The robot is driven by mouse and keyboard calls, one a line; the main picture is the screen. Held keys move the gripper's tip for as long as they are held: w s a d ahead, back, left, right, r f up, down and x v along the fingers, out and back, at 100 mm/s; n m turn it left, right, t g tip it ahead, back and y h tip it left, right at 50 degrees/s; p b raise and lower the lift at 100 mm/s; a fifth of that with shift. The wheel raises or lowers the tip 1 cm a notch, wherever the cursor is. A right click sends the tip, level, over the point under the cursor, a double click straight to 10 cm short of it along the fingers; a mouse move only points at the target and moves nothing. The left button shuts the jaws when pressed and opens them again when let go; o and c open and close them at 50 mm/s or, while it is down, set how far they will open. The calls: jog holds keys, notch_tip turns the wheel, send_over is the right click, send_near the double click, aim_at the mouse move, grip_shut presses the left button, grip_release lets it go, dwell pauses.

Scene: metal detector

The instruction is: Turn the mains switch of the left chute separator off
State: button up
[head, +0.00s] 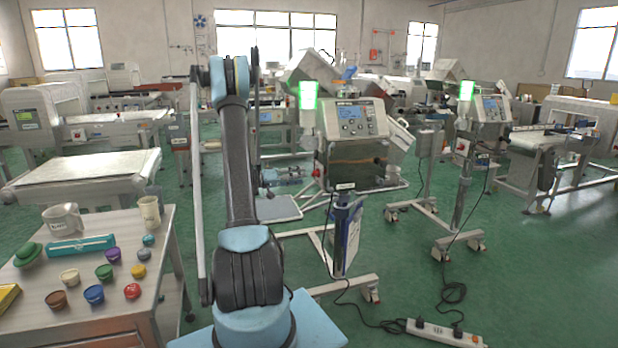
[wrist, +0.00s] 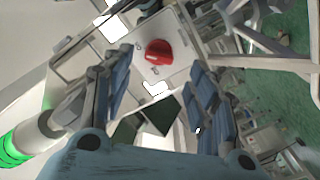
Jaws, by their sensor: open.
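The left chute separator (head: 352,120) stands right of my arm in the head view, with a pale control box, a small screen and a lit green lamp (head: 308,95). In the wrist view a red switch (wrist: 158,52) sits on a pale panel (wrist: 178,72) of a machine. My gripper (wrist: 160,64) is open and empty, its fingers to the left and right of the switch in the picture. I cannot tell the gap to the switch or its exact setting.
A second separator (head: 490,108) with a green lamp stands farther right. A power strip (head: 445,333) and cables lie on the green floor. A table (head: 150,235) with cups and small pots is at the left. A lit green lamp (wrist: 12,150) is at the wrist view's lower left.

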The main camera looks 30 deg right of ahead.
aim_at(312, 174)
jog(key=shift+x, duration=2.85)
jog(key=c, duration=1.1)
